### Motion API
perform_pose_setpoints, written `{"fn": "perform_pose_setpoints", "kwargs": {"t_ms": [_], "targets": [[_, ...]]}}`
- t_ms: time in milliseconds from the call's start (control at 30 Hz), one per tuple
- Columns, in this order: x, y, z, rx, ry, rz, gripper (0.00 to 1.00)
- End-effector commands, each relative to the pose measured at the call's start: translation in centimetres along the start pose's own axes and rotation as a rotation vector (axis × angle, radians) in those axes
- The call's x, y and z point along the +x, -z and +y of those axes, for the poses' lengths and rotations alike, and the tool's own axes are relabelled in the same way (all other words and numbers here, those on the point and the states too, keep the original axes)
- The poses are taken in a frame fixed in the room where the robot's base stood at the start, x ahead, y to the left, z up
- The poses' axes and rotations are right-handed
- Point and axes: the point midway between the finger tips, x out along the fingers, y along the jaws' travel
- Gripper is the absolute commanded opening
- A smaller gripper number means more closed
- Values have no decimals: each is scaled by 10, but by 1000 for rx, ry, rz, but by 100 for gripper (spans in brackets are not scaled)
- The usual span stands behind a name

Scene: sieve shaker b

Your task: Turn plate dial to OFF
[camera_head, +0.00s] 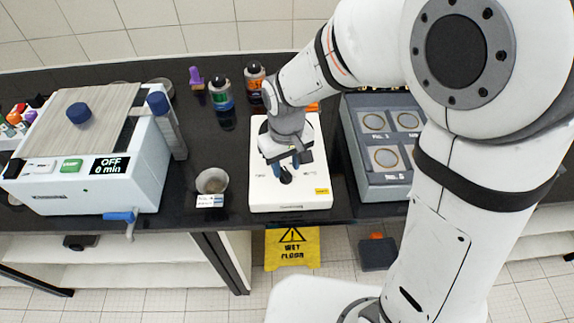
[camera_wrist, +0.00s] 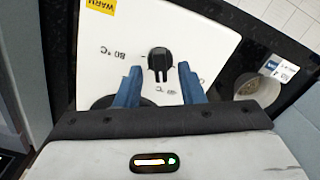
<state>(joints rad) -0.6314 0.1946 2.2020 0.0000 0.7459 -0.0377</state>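The hot plate (camera_head: 262,190) is a white box on the black bench, below my gripper. Its black dial (camera_wrist: 160,62) sits on the white front panel, with an upside-down "80 °C" mark to its left in the wrist view and another partly hidden "°C" mark below. In the head view the dial (camera_head: 285,175) shows just below the fingers. My gripper (camera_wrist: 159,70) is open, its two blue fingers on either side of the dial with visible gaps. I cannot tell whether they touch it or are at its height. No OFF mark is readable. Part of the panel is hidden by my gripper.
A white shaker box (camera_head: 90,195) with an "OFF 0 min" display stands left. A small grey cup (camera_head: 212,181) is left of the plate, a grey case (camera_head: 372,195) with round sieves right. Bottles (camera_head: 221,92) stand behind. A yellow wet-floor sign (camera_head: 292,248) is below.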

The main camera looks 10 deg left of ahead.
Motion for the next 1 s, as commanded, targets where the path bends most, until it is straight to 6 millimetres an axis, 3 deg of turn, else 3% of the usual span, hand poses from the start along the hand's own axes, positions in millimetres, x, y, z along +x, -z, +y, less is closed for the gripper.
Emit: {"fn": "perform_pose_setpoints", "kwargs": {"t_ms": [200, 467, 900, 1000], "targets": [[18, 0, 0, 0, 0, 0, 35], [20, 0, 0, 0, 0, 1, 35], [20, 0, 0, -1, 0, 1, 0], [20, 0, 0, -1, 0, 1, 0]]}}
